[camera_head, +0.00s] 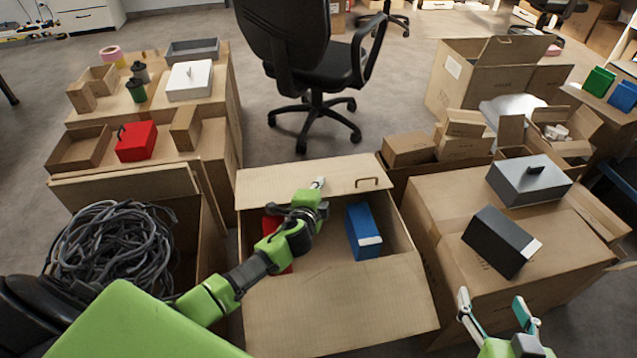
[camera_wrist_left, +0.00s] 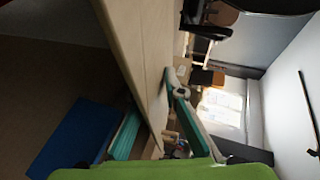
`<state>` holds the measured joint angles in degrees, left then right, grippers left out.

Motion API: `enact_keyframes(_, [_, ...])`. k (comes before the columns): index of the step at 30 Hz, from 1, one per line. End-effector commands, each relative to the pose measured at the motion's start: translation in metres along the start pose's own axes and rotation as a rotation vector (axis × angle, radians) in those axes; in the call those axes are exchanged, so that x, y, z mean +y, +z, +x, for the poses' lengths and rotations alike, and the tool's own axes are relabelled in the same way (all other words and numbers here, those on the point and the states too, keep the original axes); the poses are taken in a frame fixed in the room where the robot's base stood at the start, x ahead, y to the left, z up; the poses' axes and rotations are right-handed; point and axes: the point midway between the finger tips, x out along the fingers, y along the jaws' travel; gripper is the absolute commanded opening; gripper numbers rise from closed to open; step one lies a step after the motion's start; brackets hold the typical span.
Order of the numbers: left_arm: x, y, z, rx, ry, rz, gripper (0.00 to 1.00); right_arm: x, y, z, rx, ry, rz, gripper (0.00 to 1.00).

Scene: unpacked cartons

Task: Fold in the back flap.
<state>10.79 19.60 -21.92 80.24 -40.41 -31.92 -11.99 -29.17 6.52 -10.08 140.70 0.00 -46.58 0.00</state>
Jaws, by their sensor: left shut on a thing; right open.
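The open carton (camera_head: 406,240) stands in front of me. Its back flap (camera_head: 270,183) is raised at the far side and has a brown handle (camera_head: 367,183). My left gripper (camera_head: 318,184) reaches over the carton and is shut on the back flap. In the left wrist view the flap (camera_wrist_left: 140,45) runs between the teal finger pads. The front flap (camera_head: 340,312) lies folded outward toward me. A blue box (camera_head: 362,230) and a partly hidden red thing (camera_head: 271,228) are inside. My right gripper (camera_head: 492,298) is open and empty at the lower right.
A carton with coiled grey cable (camera_head: 110,250) stands close on the left. A closed carton (camera_head: 440,215) on the right carries a dark box (camera_head: 500,241) and a grey box (camera_head: 530,180). An office chair (camera_head: 315,75) stands behind the open carton.

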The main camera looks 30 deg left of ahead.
Motion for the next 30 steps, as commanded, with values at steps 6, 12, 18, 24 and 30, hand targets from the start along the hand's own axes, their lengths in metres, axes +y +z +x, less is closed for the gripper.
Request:
enact_keyframes(6, [0.027, 0.003, 0.002, -0.006, 0.027, -0.008, 0.0, -0.004, -0.032, 0.004, 0.151, -0.009, 0.0, 0.61])
enact_keyframes(12, [0.03, 0.004, 0.002, -0.006, 0.028, -0.008, 0.0, -0.006, -0.044, 0.003, 0.203, -0.012, 0.0, 0.61])
enact_keyframes(18, [0.03, 0.003, 0.002, -0.005, 0.028, -0.008, 0.0, -0.006, -0.046, 0.002, 0.211, -0.012, 0.0, 0.61])
enact_keyframes(24, [0.03, 0.003, 0.002, -0.005, 0.028, -0.009, 0.0, -0.006, -0.046, 0.003, 0.21, -0.012, 0.0, 0.61])
enact_keyframes(30, [0.028, 0.003, 0.003, -0.005, 0.025, -0.007, 0.2, -0.006, -0.046, 0.003, 0.21, -0.012, 0.001, 0.61])
